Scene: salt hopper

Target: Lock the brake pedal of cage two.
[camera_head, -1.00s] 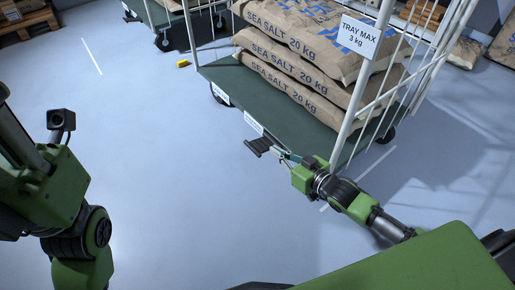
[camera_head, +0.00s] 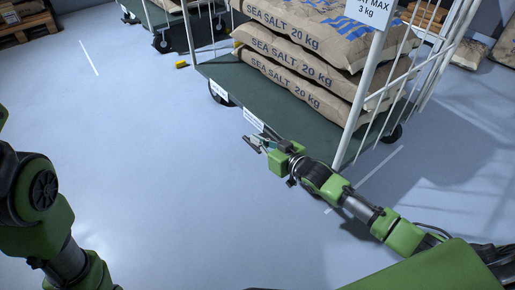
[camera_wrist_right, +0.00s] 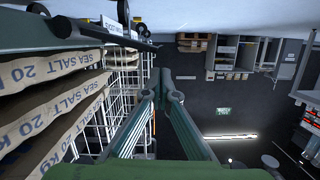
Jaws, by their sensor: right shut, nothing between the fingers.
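The cage in front of me has a green deck (camera_head: 228,77), white bars and a white label (camera_head: 253,119) on its front edge. The black brake pedal (camera_head: 250,145) juts out below that label, mostly hidden behind my right gripper. In the wrist view a black bar that looks like the pedal (camera_wrist_right: 105,40) crosses the upper left. My right gripper (camera_head: 259,141) is shut and empty, close by the pedal; I cannot tell whether they touch. Its fingertips meet in the wrist view (camera_wrist_right: 166,86). I cannot read the cage number or the pedal's lock state. My left gripper is out of view.
Sea salt sacks (camera_head: 300,70) are stacked on the deck. A sign (camera_head: 368,12) hangs on the cage's bars. The floor at left and front is clear.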

